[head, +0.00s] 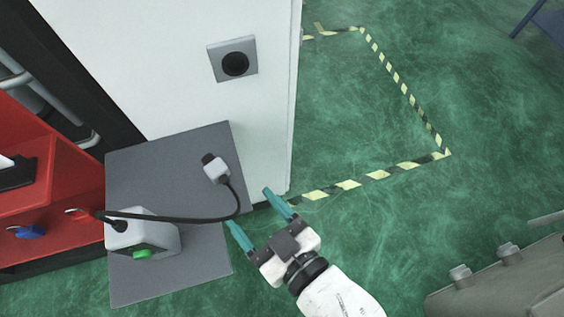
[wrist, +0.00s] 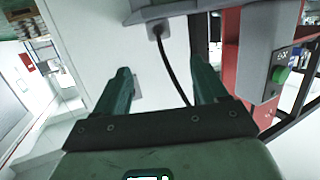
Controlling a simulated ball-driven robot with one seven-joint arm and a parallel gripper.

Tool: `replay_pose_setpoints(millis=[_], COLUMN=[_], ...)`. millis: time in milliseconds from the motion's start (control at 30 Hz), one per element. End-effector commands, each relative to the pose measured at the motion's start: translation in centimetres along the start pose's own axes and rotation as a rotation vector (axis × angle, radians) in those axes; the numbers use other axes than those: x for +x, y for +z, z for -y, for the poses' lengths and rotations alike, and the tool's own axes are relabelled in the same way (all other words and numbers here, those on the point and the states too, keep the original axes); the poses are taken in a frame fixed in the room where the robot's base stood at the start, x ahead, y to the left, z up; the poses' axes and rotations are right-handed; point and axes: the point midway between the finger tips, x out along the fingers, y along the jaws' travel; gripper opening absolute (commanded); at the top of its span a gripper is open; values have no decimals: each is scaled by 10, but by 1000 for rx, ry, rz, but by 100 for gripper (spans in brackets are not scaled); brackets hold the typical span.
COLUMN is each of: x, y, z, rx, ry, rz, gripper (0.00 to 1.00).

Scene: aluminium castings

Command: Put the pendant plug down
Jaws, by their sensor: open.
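The pendant plug (head: 215,169), a pale body with a dark end, lies on the grey shelf (head: 140,165) beside the white cabinet. Its black cable runs in a loop to the pendant (head: 150,236), a pale box with a green button. My gripper (head: 249,208) is open and empty, just off the shelf's right edge, apart from the plug. In the wrist view the open fingers (wrist: 160,68) point towards the shelf edge (wrist: 195,7), with the plug (wrist: 157,28) beyond the fingertips and the cable passing behind the right finger. The pendant also shows there at right (wrist: 262,55).
A square socket plate (head: 234,61) with a round dark hole is on the white cabinet (head: 170,40). A red unit (head: 60,180) with a blue knob stands at left. Yellow-black tape (head: 375,175) marks the green floor. A grey casting (head: 505,280) is at lower right.

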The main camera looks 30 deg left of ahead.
Motion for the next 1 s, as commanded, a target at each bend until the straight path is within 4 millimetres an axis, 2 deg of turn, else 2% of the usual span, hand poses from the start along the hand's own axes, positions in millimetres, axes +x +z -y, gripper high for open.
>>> replay_pose_setpoints(millis=[167,267,367,433,567,600,667,700,833,900,1000], x=[0,-4,-19,-37,-90,-109,-140,-162,-233,-268,-306], y=[0,8,30,54,106,121,143,157,197,213,228], z=[-1,-11,-38,-64,-109,-119,-131,-136,-138,-131,-117], rx=[0,9,37,77,197,243,320,376,583,696,841], ry=[2,28,99,173,337,388,464,516,678,754,839], rz=[2,35,128,226,437,501,593,653,834,916,1005], gripper=[72,72,72,72,72,72,72,72,72,72,72])
